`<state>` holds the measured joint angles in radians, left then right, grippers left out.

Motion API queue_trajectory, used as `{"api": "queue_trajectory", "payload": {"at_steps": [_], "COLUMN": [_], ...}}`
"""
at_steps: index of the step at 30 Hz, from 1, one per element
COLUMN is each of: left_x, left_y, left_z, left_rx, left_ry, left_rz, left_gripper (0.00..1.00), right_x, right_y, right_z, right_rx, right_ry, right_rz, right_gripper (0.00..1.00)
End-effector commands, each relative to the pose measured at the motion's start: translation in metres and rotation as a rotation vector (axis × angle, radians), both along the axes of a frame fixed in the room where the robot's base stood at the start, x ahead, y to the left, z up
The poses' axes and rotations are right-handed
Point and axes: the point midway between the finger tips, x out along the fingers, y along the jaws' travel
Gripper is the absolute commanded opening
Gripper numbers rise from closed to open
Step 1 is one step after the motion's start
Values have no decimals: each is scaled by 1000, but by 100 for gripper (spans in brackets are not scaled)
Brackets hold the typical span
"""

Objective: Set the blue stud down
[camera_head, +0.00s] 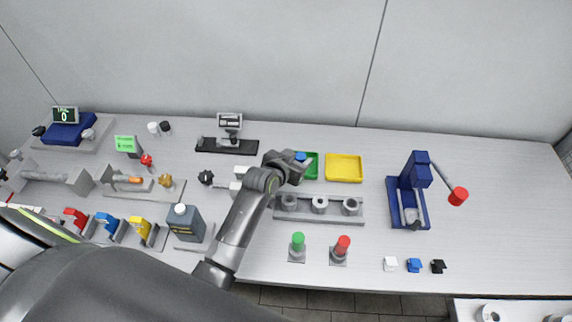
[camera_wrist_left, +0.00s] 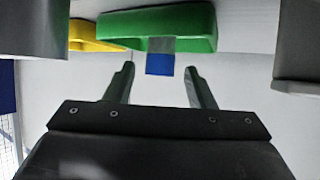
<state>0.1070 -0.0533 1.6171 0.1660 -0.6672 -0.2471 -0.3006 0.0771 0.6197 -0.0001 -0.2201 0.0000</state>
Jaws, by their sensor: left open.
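My left gripper (camera_head: 302,163) is over the back middle of the bench, at the near left of the green tray (camera_head: 312,168). In the left wrist view its two fingers (camera_wrist_left: 159,70) stand apart, open. A small blue piece with a grey part, seemingly the blue stud (camera_wrist_left: 160,64), shows between the fingertips with a gap on each side. It lies against the view of the green tray (camera_wrist_left: 150,27); I cannot tell whether it touches the tray. In the head view the blue stud (camera_head: 300,156) shows at the gripper's tip, partly hidden. My right gripper is out of view.
A yellow tray (camera_head: 344,168) stands right of the green one. A grey rail with round holders (camera_head: 320,206) lies in front. A blue lever press (camera_head: 410,190) stands to the right. Green (camera_head: 298,243) and red (camera_head: 342,246) knobs are nearer. The bench's right end is clear.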

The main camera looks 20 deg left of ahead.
Motion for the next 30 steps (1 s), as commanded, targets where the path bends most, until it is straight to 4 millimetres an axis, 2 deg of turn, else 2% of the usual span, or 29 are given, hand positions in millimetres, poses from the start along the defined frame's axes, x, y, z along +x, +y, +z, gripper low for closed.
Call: {"api": "queue_trajectory", "payload": {"at_steps": [18, 24, 30], "left_x": [-80, -94, -97], "left_y": [14, 17, 17], "left_z": [44, 52, 54], "left_rx": [-1, -1, -1], "left_ry": [-2, -2, 0], "left_rz": [1, 0, 0], "left_gripper": [50, 50, 50], "right_x": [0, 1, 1], "right_y": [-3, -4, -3], "right_z": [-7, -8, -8], "right_rx": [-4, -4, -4], "right_ry": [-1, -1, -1], "right_rz": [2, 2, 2], "right_gripper": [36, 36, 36]}}
